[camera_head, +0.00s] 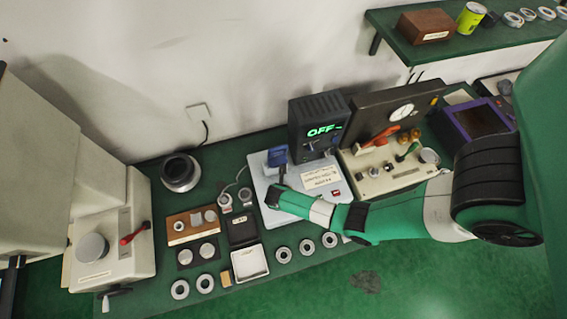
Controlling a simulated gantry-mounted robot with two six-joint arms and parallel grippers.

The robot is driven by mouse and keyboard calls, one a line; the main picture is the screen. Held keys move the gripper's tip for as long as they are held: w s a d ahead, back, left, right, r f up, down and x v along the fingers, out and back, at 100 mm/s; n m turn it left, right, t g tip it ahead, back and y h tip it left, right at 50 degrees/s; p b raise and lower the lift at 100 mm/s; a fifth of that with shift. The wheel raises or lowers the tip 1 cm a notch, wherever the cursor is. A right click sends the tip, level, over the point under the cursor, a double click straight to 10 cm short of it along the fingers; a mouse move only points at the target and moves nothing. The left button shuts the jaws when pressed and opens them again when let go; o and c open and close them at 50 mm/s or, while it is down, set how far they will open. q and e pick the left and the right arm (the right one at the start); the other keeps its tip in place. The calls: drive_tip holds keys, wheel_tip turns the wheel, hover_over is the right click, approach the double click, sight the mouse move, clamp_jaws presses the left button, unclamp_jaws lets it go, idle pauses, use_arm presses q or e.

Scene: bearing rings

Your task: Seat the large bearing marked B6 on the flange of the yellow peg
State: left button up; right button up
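Several metal bearing rings lie along the front of the bench: two at the left, a near-left ring (180,289) and its neighbour (205,283), and three further right, including a middle ring (307,247). Their markings are too small to read, so I cannot tell which is B6. I cannot make out a yellow peg or its flange. My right gripper (272,195) reaches in from the right over the pale plate (312,205), its fingers too small to tell open or shut. My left gripper is not in view.
A wooden block with round metal parts (178,239), a white tray (249,262) and a small tan block (226,279) stand left of centre. A black box reading OFF (320,117) and a control panel (385,181) stand behind. A dark round pot (180,172) is back left.

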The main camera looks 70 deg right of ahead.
drive_tip(key=shift+f+b, duration=0.5)
drive_tip(key=shift+f, duration=0.15)
drive_tip(key=o, duration=1.5)
drive_tip(key=p+v, duration=0.3)
drive_tip(key=v, duration=0.8)
drive_tip(key=shift+a+r, duration=0.2)
drive_tip(key=shift+r, duration=0.1)
